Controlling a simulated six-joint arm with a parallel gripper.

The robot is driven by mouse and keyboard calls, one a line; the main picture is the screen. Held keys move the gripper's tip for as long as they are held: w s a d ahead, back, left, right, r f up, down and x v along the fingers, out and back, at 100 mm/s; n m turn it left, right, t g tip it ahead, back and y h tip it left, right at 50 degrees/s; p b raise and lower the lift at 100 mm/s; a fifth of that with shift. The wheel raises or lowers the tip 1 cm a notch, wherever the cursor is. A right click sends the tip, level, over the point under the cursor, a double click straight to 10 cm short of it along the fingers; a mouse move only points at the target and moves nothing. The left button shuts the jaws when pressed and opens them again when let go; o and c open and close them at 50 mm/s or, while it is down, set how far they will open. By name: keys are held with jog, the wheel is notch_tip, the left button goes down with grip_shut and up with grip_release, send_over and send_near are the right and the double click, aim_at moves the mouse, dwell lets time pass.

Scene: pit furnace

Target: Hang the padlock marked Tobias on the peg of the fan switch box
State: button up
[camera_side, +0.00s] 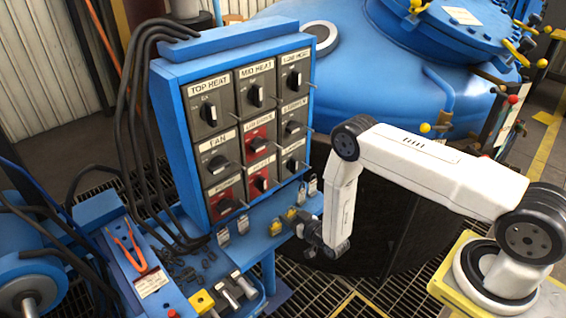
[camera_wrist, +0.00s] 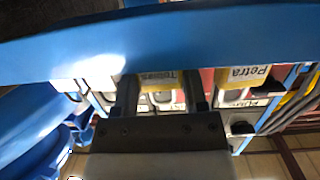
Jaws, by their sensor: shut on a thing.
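The padlock marked Tobias (camera_wrist: 158,85) has a yellow body and shows between the two fingers of my gripper (camera_wrist: 161,95) in the wrist view, its lettering upside down. My gripper is shut on it. In the side view my gripper (camera_side: 312,234) is low at the right front end of the blue shelf, below and right of the panel; the held padlock is hard to make out there. The fan switch box (camera_side: 217,155) is grey with a black knob, in the left column, middle row. Its thin peg (camera_side: 238,164) sticks out at the right.
The blue panel (camera_side: 172,130) carries several other switch boxes with pegs. Other padlocks stand on the shelf, among them a yellow one (camera_side: 275,228) and a grey one (camera_side: 223,237). A padlock marked Petra (camera_wrist: 245,76) is close beside my gripper. Black cables (camera_side: 130,110) hang left of the panel.

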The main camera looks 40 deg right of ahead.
jog(key=shift+r, duration=0.4)
jog(key=shift+s, duration=0.2)
dwell(0.5)
jog(key=s, duration=0.6)
jog(key=shift+s, duration=0.3)
dwell(1.1)
dwell(0.3)
jog(key=w+a+r+n+y, duration=0.1)
jog(key=w+a+r, duration=0.1)
jog(key=a+r, duration=0.3)
jog(key=w+a+r+n+y, duration=0.1)
jog(key=a+r, duration=0.5)
jog(key=r, duration=0.8)
jog(key=shift+w+y, duration=0.7)
jog(key=shift+w, duration=0.4)
